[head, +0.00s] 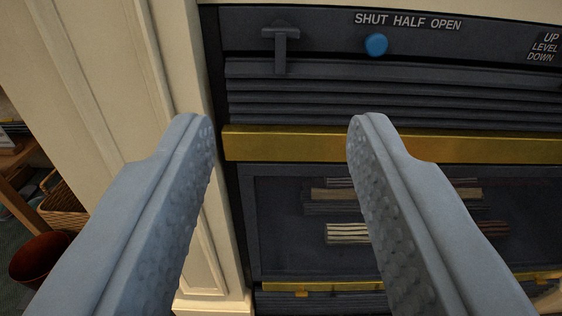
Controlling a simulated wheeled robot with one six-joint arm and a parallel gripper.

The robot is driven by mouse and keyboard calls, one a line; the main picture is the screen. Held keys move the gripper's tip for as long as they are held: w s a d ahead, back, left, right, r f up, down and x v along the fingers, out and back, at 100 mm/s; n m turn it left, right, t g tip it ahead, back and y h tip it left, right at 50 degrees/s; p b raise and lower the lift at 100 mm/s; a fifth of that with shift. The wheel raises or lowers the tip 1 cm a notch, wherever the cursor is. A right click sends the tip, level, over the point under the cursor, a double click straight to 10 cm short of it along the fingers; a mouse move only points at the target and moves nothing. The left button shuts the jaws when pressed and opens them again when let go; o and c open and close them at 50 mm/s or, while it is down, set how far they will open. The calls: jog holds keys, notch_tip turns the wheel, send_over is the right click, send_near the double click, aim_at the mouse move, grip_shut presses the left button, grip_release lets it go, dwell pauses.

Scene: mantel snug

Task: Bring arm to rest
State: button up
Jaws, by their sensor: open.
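My gripper (281,130) fills the lower part of the head view. Its two grey-blue fingers with dimpled inner pads stand wide apart, and nothing is between them. Beyond it is a dark fireplace front (300,195) with a brass bar (285,143) across it. Above the bar are dark louvre slats (330,98), a dark T-shaped lever (280,45) and a blue round knob (376,44) under the words SHUT HALF OPEN. The fingers show no clear contact with any of these. The rest of my arm is out of view.
A cream panelled surround (110,90) runs down the left of the fireplace. At the far left are a wicker basket (62,205), a reddish-brown bin (38,258) and part of a wooden table (18,160). A label reading UP LEVEL DOWN (545,47) is at the upper right.

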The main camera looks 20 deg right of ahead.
jog(key=s+a+r+y, duration=0.1)
jog(key=s+a+r, duration=0.25)
jog(key=r, duration=0.45)
jog(key=s+a+r+n, duration=0.1)
jog(key=s+a+r, duration=0.25)
jog(key=r, duration=0.45)
jog(key=s+a+r+y, duration=0.1)
jog(key=s+a+r, duration=0.2)
jog(key=a+r, duration=0.3)
jog(key=s+a+r+y, duration=0.1)
jog(key=s+a+r, duration=0.1)
jog(key=s+r, duration=0.3)
jog(key=s+a+r+n+y, duration=0.1)
jog(key=s+r, duration=0.4)
jog(key=s, duration=0.6)
jog(key=s+a+r+n+y, duration=0.1)
jog(key=s+a+r, duration=0.3)
jog(key=s, duration=0.4)
jog(key=shift+r, duration=0.45)
jog(key=shift+a, duration=0.1)
jog(key=shift+c, duration=0.6)
